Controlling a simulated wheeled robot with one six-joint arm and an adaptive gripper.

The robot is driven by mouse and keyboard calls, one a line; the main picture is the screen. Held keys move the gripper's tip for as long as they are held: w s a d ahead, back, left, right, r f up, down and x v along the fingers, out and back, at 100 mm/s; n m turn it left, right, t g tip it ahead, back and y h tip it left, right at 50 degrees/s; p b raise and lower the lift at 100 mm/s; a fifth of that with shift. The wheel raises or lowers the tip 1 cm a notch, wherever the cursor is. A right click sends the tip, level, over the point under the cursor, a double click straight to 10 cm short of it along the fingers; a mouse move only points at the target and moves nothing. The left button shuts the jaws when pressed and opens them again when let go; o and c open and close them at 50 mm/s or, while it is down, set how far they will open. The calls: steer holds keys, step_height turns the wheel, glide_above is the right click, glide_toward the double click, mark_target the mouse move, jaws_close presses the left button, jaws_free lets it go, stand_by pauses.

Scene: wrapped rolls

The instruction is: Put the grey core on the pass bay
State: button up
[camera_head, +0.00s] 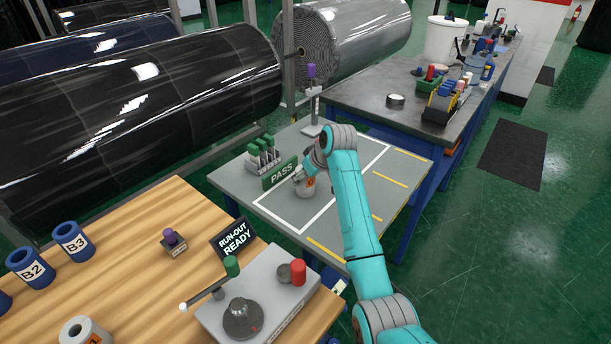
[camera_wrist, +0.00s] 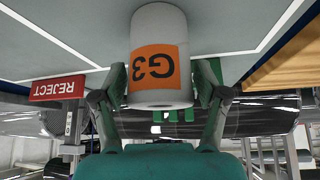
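Several green-topped pieces stand in a rack (camera_head: 263,158) beside the PASS sign. A red REJECT sign (camera_wrist: 58,88) shows in the wrist view. Another grey core (camera_head: 85,331) and blue cores (camera_head: 73,241) stand on the wooden table. Yellow-marked space right of my arm is clear.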

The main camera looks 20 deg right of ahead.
stand_by(0.3)
steer(key=v, duration=1.2)
steer(key=shift+r, duration=0.1)
